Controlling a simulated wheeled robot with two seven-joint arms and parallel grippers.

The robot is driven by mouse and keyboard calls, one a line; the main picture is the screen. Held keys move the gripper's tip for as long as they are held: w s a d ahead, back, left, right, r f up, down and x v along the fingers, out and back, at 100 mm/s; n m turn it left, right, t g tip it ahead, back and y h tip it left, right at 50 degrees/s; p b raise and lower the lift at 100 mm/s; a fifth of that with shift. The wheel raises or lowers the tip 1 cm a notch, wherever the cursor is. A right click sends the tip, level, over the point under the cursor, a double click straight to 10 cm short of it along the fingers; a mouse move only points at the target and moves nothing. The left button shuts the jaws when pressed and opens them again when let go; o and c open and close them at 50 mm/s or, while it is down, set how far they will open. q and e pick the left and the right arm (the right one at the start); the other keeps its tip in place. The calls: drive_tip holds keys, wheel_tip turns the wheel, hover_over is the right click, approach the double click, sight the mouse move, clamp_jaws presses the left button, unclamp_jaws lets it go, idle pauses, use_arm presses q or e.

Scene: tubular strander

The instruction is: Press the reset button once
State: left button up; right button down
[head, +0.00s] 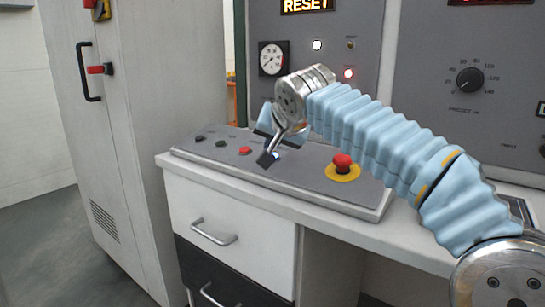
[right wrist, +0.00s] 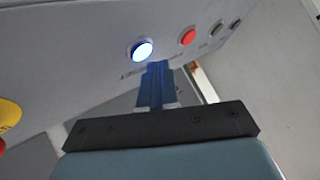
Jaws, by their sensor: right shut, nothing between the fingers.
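The blue-lit button, which looks like the reset button, glows on the sloped grey control panel (head: 310,178). It shows in the head view (head: 276,155), partly covered by my gripper, and plainly in the right wrist view (right wrist: 142,49). My right gripper (head: 266,160) is shut and empty, pointing down at the panel. In the right wrist view its fingertips (right wrist: 158,68) are right beside the lit button's lower edge. I cannot tell whether they touch it. My left gripper is not in view.
A red emergency stop on a yellow base (head: 342,164) is to the right of the lit button. A red button (head: 245,150) and dark buttons (head: 221,143) are to its left. A display (head: 305,5) above reads RESET. A tall cabinet (head: 150,120) stands at left.

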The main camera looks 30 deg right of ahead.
drive_tip(key=shift+f, duration=0.1)
idle(0.3)
drive_tip(key=shift+d+f+b, duration=0.1)
drive_tip(key=shift+f+b, duration=0.2)
drive_tip(key=shift+d+f+b, duration=0.1)
drive_tip(key=shift+f+b, duration=0.2)
drive_tip(key=shift+f, duration=0.1)
idle(0.6)
drive_tip(key=shift+a+r+p, duration=0.2)
drive_tip(key=shift+r+p, duration=0.5)
drive_tip(key=shift+r, duration=0.05)
drive_tip(key=r+p, duration=0.1)
drive_tip(key=a+r+p, duration=0.1)
drive_tip(key=r+p, duration=0.2)
drive_tip(key=r, duration=0.1)
drive_tip(key=shift+s+a, duration=0.15)
drive_tip(key=shift+s, duration=0.15)
drive_tip(key=shift+f, duration=0.1)
idle(0.8)
